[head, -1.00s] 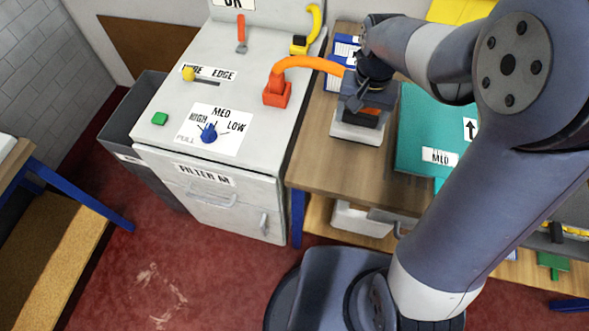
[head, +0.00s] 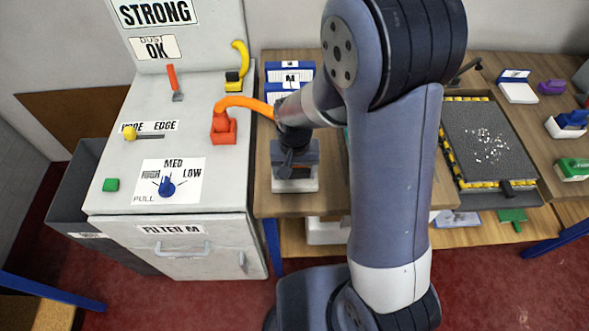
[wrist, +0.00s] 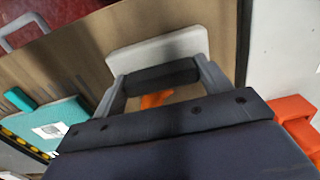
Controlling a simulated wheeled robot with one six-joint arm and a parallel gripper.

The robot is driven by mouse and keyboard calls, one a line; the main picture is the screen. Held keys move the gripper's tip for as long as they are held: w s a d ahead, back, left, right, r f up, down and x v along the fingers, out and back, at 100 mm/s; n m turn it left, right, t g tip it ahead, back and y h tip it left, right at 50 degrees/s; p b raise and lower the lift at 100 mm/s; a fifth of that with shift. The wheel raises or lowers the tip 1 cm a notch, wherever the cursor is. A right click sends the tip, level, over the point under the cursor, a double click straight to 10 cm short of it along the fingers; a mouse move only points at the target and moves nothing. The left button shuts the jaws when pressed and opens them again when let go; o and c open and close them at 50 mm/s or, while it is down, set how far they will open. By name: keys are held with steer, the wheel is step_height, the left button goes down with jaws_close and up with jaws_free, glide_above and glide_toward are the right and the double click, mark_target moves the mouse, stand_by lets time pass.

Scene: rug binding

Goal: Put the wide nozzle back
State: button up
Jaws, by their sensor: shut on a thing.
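My gripper (head: 295,168) is over the left end of the wooden bench. In the wrist view, its two fingers (wrist: 160,80) are shut on a dark bar (wrist: 162,75), apparently part of the wide nozzle. A pale, wide block (wrist: 160,48) shows just beyond the bar, and below the gripper in the head view (head: 295,183). I cannot tell whether bar and block are one piece, or whether the block touches the bench. A bit of orange (wrist: 155,99) shows between the fingers. An orange hose (head: 248,102) runs from a red-orange block (head: 223,128) to behind my wrist.
A grey cabinet (head: 125,185) with a yellow slider knob (head: 129,132), a blue dial (head: 167,187) and a yellow hooked piece (head: 238,65) stands left. On the bench (head: 265,202) are blue-white boxes (head: 290,72) behind and a dark mat (head: 485,140) right.

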mark_target(295, 170)
steer(key=shift+f, duration=0.2)
steer(key=shift+f, duration=0.15)
steer(key=o, duration=1.1)
step_height(295, 170, up, 12)
steer(key=b, duration=0.1)
steer(key=shift+r, duration=0.25)
